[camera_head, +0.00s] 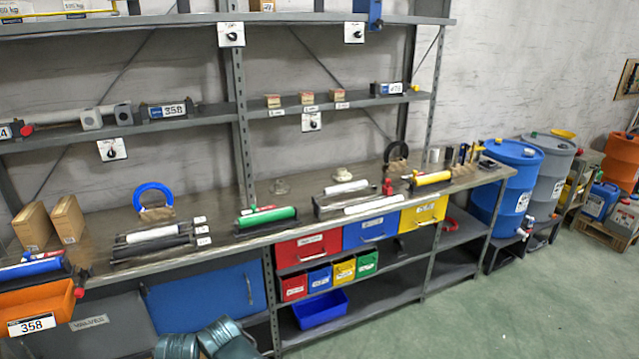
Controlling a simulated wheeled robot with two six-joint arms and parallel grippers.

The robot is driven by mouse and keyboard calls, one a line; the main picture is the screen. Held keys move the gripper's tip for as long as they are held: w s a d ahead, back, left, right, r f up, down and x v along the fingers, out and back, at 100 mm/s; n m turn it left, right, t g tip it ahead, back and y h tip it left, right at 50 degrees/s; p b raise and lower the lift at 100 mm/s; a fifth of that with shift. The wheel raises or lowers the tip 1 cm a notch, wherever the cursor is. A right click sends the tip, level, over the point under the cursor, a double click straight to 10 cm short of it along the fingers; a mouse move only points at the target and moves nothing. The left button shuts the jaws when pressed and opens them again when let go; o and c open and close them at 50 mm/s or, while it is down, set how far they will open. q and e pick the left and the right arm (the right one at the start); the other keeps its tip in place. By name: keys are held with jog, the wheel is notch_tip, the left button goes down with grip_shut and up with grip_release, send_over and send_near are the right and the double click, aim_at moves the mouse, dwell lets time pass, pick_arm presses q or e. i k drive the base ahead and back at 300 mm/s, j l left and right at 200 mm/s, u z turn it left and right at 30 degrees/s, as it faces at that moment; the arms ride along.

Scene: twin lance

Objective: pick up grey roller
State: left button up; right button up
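No roller stands out clearly as the grey one. A pale, whitish-grey roller (152,234) lies with dark bars in a rack on the left part of the bench. Two more pale rollers lie further right, an upper one (346,187) and a lower one (374,204), in a dark frame. A grey bar (60,116) lies on the upper shelf at the left, beside grey blocks. A green roller (266,217), a yellow roller (432,178) and a blue roller (30,268) lie along the bench.
The grey bench (230,245) runs along the wall beneath shelves. Cardboard boxes (68,219) and a blue ring (153,195) stand at the left. Coloured drawers (308,249) hang below. Blue (512,180) and grey drums stand at the right. The green floor (500,310) is clear.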

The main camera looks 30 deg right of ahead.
aim_at(329, 190)
jog(key=i+l+u, duration=0.1)
jog(key=i, duration=0.4)
jog(key=i+l, duration=0.2)
jog(key=i, duration=0.25)
jog(key=i+l, duration=0.15)
jog(key=l, duration=0.2)
jog(key=i+l+u, duration=0.15)
jog(key=l, duration=0.25)
jog(key=i+l, duration=0.1)
jog(key=l, duration=0.75)
jog(key=k+l+u, duration=0.1)
jog(key=l, duration=0.4)
jog(key=k+l, duration=0.1)
jog(key=l, duration=0.45)
jog(key=l+u, duration=0.1)
jog(key=l, duration=0.4)
jog(key=k, duration=0.05)
